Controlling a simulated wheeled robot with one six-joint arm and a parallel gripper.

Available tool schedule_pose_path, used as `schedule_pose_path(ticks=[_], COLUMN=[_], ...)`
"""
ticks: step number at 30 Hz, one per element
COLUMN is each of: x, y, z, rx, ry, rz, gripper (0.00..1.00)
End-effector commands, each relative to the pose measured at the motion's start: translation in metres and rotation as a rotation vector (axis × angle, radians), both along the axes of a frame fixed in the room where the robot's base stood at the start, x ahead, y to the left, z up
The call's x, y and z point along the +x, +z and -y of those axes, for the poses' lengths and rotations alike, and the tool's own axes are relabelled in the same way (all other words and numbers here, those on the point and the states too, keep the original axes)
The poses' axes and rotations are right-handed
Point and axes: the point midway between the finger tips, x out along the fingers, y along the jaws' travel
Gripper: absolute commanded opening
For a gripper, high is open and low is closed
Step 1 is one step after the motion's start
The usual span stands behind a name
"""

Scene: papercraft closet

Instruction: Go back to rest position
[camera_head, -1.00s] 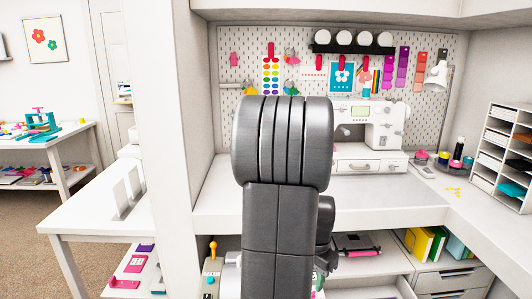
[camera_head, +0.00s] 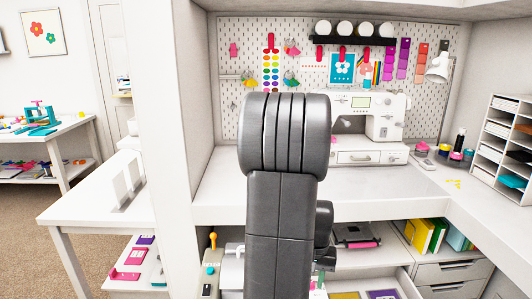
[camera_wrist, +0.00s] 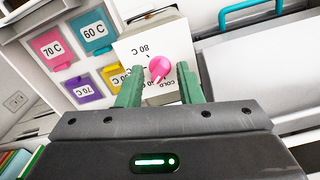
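My gripper (camera_wrist: 159,85) shows in the wrist view with its two green fingers apart, so it is open. A pink knob (camera_wrist: 159,68) on a white box face (camera_wrist: 148,45) marked "80 C" and "COLD" appears between and beyond the fingertips. I cannot tell whether a finger touches the knob. In the head view my dark arm rises in the middle and hides part of the desk, and the gripper itself is out of sight.
Coloured temperature labels (camera_wrist: 94,32) are left of the knob, and a blue handle (camera_wrist: 250,8) is at the upper right. A sewing machine (camera_head: 385,120) stands on the white desk (camera_head: 370,188). Below is an open drawer (camera_head: 408,285). A white side table (camera_head: 85,205) is at left.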

Motion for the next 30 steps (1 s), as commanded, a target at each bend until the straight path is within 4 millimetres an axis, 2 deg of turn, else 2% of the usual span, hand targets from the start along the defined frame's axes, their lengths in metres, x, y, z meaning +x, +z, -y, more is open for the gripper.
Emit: schedule_pose_path(ticks=[9, 12, 21, 25, 30], x=[0.0, 0.001, 0.001, 0.001, 0.0], y=[-0.001, 0.026, 0.084, 0.101, 0.113], z=[0.0, 0.0, 0.0, 0.0, 0.0], rx=[0.0, -0.002, -0.001, -0.001, 0.0], ry=[0.251, 0.244, 0.241, 0.241, 0.24], rz=[0.001, 0.007, 0.005, 0.004, 0.001], gripper=[0.33, 0.33, 0.33, 0.33, 0.33])
